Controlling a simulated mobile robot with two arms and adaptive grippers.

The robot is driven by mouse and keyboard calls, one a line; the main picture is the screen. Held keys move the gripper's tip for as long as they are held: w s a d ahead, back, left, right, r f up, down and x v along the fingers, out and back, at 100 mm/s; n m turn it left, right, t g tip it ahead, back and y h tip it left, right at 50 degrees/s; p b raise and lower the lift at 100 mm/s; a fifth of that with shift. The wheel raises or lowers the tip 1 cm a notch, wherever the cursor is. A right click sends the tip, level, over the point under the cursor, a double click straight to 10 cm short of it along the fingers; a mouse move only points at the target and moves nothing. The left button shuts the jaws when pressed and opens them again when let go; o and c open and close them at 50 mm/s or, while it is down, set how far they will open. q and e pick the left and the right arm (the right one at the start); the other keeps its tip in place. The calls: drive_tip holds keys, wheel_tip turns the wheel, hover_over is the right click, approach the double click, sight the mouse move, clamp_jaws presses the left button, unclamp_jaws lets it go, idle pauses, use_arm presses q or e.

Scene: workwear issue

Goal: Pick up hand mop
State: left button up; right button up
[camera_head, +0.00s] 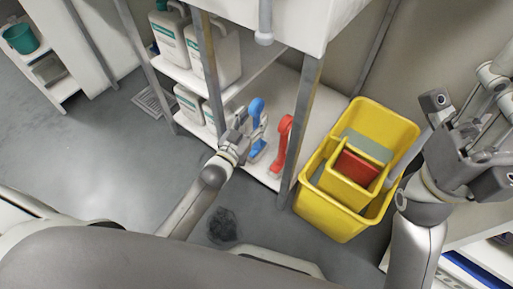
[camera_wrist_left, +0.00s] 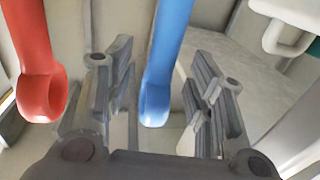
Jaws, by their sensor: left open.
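A blue handled tool (camera_head: 256,107) and a red handled tool (camera_head: 282,140) stand side by side on the low white shelf. I cannot tell from their shape which is the hand mop. My left gripper (camera_head: 250,136) is at the blue one, partly covering it. In the left wrist view the blue handle (camera_wrist_left: 168,62), with a loop at its end, lies between the open fingers (camera_wrist_left: 165,90), with gaps on both sides. The red handle (camera_wrist_left: 34,70) is outside the fingers, to the left. My right gripper (camera_head: 465,150) is beside the yellow bucket; its finger opening is unclear.
A yellow mop bucket (camera_head: 328,222) with a red insert (camera_head: 357,168) stands on the floor right of the shelf. A grey shelf post (camera_head: 300,125) rises near the red tool. White jugs (camera_head: 213,48) stand left on the shelves. A dark patch (camera_head: 223,225) lies on the floor.

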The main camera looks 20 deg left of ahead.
use_arm(q)
drive_tip(key=shift+w+d+b, duration=0.2)
drive_tip(key=shift+w+b, duration=0.1)
drive_tip(key=shift+w, duration=0.85)
drive_tip(key=c, duration=1.1)
drive_tip(key=shift+r, duration=0.2)
